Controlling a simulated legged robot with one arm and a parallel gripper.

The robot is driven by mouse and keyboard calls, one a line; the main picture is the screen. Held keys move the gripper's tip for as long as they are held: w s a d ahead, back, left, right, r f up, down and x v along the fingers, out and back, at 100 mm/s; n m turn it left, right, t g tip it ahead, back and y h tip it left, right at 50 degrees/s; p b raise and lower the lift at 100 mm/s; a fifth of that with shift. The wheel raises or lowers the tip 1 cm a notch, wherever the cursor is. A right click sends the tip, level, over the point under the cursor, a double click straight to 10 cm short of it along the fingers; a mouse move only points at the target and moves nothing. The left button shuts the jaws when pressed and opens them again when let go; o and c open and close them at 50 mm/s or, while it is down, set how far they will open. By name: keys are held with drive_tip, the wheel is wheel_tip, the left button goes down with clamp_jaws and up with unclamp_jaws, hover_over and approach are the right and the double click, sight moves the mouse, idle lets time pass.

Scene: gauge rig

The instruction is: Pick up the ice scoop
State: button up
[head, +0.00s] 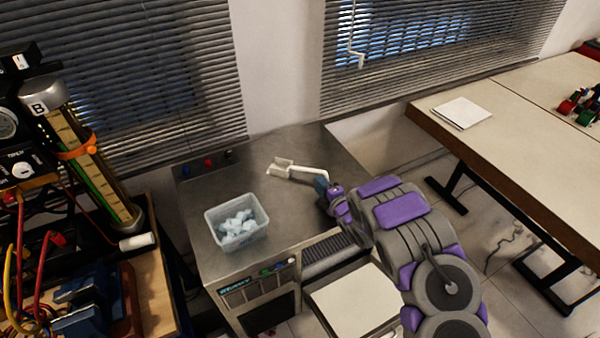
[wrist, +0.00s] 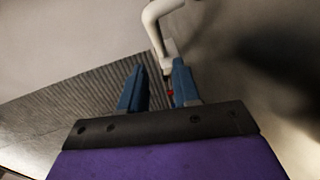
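I cannot tell whether the handle end touches the right finger. The scoop's head is out of the wrist view.
A clear bin (head: 238,222) of ice cubes stands on the metal counter (head: 215,180), left of my arm. A dark ribbed grille (head: 330,250) runs along the counter's front. A gauge rig (head: 85,150) stands at left, and a table (head: 535,130) at right.

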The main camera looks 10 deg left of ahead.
sight(303, 170)
drive_tip(key=x, duration=0.7)
drive_tip(key=shift+s+a+f+b, duration=0.2)
drive_tip(key=shift+s+a+b, duration=0.1)
drive_tip(key=shift+a+b, duration=0.1)
drive_tip(key=shift+w+d+r, duration=0.1)
drive_tip(key=shift+w, duration=0.25)
drive_tip(key=shift+w, duration=0.1)
drive_tip(key=x, duration=0.2)
drive_tip(key=b+x, duration=0.1)
drive_tip(key=x, duration=0.1)
drive_tip(key=shift+a, duration=0.35)
drive_tip(key=shift+w+a, duration=0.15)
drive_tip(key=shift+w, duration=0.15)
drive_tip(key=shift+c, duration=0.2)
clamp_jaws()
